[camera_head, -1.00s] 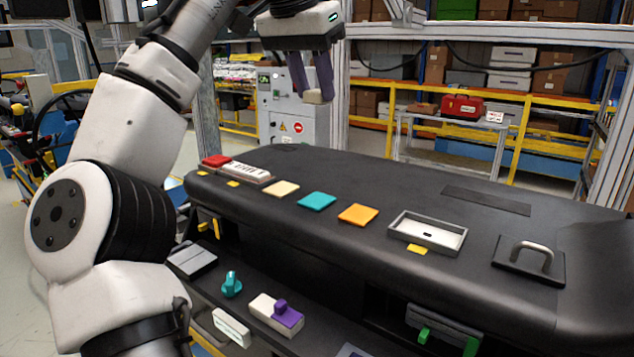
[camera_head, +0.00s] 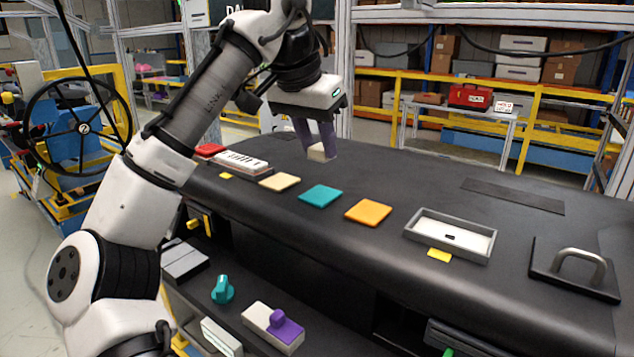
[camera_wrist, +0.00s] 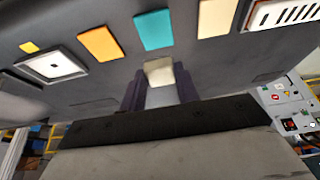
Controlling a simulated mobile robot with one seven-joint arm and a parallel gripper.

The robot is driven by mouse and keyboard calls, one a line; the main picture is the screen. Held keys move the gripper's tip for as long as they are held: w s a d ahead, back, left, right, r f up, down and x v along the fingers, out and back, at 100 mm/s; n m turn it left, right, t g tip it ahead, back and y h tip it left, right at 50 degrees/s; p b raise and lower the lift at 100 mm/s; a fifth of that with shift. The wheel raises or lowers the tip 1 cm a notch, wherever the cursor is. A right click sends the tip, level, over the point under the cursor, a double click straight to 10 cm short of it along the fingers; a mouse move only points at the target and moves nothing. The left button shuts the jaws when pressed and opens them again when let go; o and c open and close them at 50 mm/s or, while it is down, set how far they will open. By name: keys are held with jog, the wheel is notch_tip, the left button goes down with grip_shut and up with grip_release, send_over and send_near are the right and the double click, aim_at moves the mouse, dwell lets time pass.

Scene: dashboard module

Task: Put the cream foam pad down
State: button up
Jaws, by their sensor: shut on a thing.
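The cream foam pad (camera_head: 317,153) is a small pale block between the purple fingers of my gripper (camera_head: 322,143). My gripper is shut on it and points down over the far part of the black dashboard top (camera_head: 410,180), behind the cream and teal squares. I cannot tell whether a gap lies under the pad. In the wrist view the pad (camera_wrist: 159,72) shows between the fingertips (camera_wrist: 160,86). A flat cream square (camera_head: 279,182), a teal square (camera_head: 320,196) and an orange square (camera_head: 368,212) lie in a row on the dashboard.
A grey-rimmed white tray (camera_head: 450,236) and a handle on a black plate (camera_head: 577,268) are to the right. A red block (camera_head: 209,150) and a white vented panel (camera_head: 241,162) are to the left. A teal knob (camera_head: 222,290) is on the lower shelf. The dashboard behind the squares is clear.

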aim_at(322, 193)
jog(key=shift+f, duration=3.2)
jog(key=shift+f, duration=0.2)
jog(key=o, duration=0.9)
jog(key=shift+o, duration=0.2)
jog(key=shift+r, duration=0.1)
jog(key=v, duration=1.2)
jog(key=shift+r, duration=0.1)
